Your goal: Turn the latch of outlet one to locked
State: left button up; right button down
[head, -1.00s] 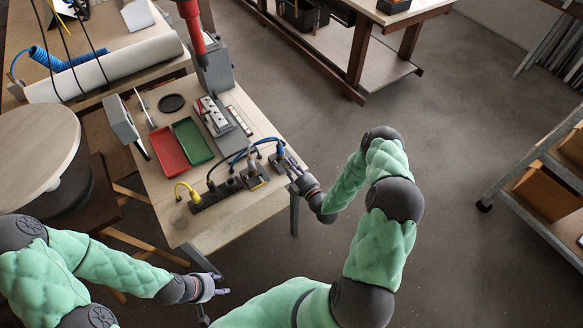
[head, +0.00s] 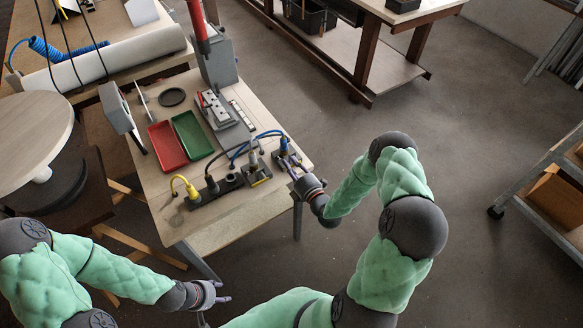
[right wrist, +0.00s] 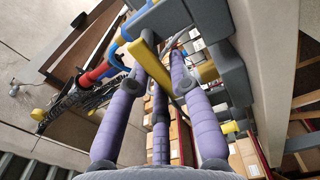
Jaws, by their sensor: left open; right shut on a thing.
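My right gripper (head: 295,169) is at the right-hand outlet block (head: 284,160) near the table's right corner, where a blue plug (head: 284,146) stands. In the right wrist view its purple fingers (right wrist: 160,88) close around a yellow bar-shaped latch (right wrist: 153,62), with grey and blue parts just behind it. The latch's exact angle is hard to judge. A second outlet block (head: 257,177) with a yellow edge sits to the left, beside a dark socket strip (head: 214,192) with a yellow plug (head: 190,190). My left gripper (head: 217,298) is open and empty, off the table's front edge.
Blue and black cables (head: 240,150) arch over the outlets. A red tray (head: 166,148) and a green tray (head: 192,136) lie further back, near a grey device (head: 222,112). A round stool (head: 32,135) stands left.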

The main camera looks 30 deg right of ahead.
jog(key=shift+a+f+n, duration=0.1)
jog(key=shift+f+n, duration=0.05)
jog(key=shift+n, duration=0.15)
jog(key=c, duration=1.1)
grip_release()
jog(key=s+d, duration=0.1)
jog(key=s, duration=1.1)
